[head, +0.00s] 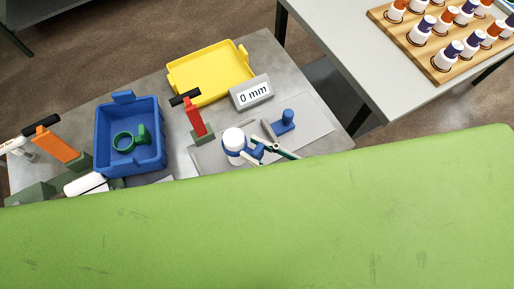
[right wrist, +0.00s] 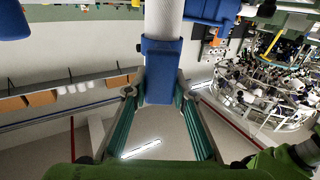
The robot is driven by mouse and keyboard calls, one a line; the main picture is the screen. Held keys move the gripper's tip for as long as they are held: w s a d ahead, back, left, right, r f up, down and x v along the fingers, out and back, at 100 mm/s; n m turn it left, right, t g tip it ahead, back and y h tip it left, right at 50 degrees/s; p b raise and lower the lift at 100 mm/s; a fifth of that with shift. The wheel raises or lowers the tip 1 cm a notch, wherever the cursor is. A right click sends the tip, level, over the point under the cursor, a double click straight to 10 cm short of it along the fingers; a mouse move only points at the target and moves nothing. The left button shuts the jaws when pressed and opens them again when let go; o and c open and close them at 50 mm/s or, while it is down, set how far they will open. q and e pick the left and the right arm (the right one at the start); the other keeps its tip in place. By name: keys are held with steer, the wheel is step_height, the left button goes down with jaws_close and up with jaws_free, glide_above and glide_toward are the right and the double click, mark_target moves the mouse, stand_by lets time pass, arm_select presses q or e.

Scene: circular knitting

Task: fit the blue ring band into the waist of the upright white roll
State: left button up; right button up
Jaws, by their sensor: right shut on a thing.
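The upright white roll (head: 233,138) stands on the grey plate in the middle of the bench in the head view. It also shows at the top of the right wrist view (right wrist: 163,18). The blue ring band (head: 256,153) is at the roll's lower part, its grip on the right side. In the right wrist view, its blue grip (right wrist: 160,70) sits between the teal fingers of my right gripper (right wrist: 158,95), which is shut on it. Whether the band is seated in the waist cannot be told. My left gripper is not in view.
A blue peg (head: 287,116) on a base stands right of the roll, with a 0 mm display (head: 251,93) behind. A red-handled tool (head: 195,119) stands left. A blue bin (head: 101,139) holds a green ring (head: 123,141). A yellow tray (head: 207,72) lies behind.

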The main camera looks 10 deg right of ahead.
steer(key=shift+f, duration=0.2)
steer(key=o, duration=1)
steer(key=shift+o, duration=0.2)
steer(key=v, duration=1.2)
